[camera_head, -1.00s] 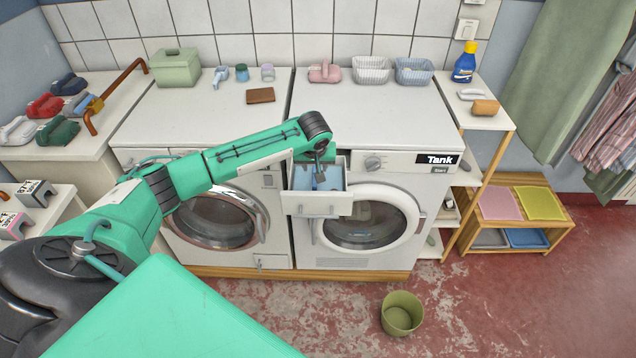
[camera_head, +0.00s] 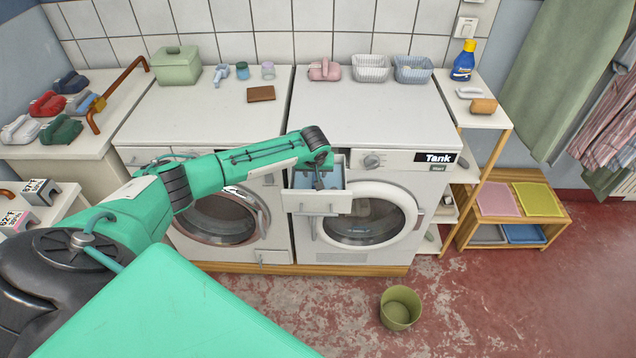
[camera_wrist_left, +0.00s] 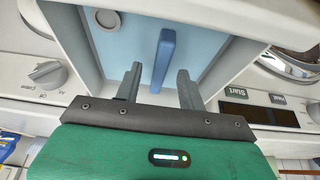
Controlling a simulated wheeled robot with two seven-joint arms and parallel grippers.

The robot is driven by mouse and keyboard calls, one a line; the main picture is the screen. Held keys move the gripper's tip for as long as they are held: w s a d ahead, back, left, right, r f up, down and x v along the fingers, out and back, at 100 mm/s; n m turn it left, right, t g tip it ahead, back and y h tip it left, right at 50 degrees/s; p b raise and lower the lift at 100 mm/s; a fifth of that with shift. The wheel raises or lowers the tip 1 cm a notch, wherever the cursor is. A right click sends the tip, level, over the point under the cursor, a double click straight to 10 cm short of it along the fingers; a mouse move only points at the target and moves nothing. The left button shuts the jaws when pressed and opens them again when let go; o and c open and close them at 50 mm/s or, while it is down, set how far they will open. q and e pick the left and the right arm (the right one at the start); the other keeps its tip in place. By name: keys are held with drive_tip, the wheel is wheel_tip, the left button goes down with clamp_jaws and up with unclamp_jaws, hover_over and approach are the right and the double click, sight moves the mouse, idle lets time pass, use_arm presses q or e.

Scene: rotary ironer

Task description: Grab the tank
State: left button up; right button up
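Inside is the light blue tank (camera_head: 333,171), with a darker blue upright handle (camera_wrist_left: 163,58) in the left wrist view. My left gripper (camera_head: 318,184) points down into the drawer from above. In the left wrist view my left gripper (camera_wrist_left: 159,72) is open, with one finger on each side of the handle and gaps between. The fingers look apart from the handle. My right gripper is in neither view.
A second machine (camera_head: 222,215) stands to the left, under my arm. A dial (camera_head: 372,161) sits right of the drawer. A green bucket (camera_head: 400,308) stands on the floor in front. A wooden shelf (camera_head: 480,150) stands at the right.

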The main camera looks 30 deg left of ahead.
use_arm(q)
drive_tip(key=shift+f, duration=0.25)
idle(0.4)
clamp_jaws()
idle(1.2)
drive_tip(key=shift+w+r, duration=0.1)
drive_tip(key=shift+w, duration=0.05)
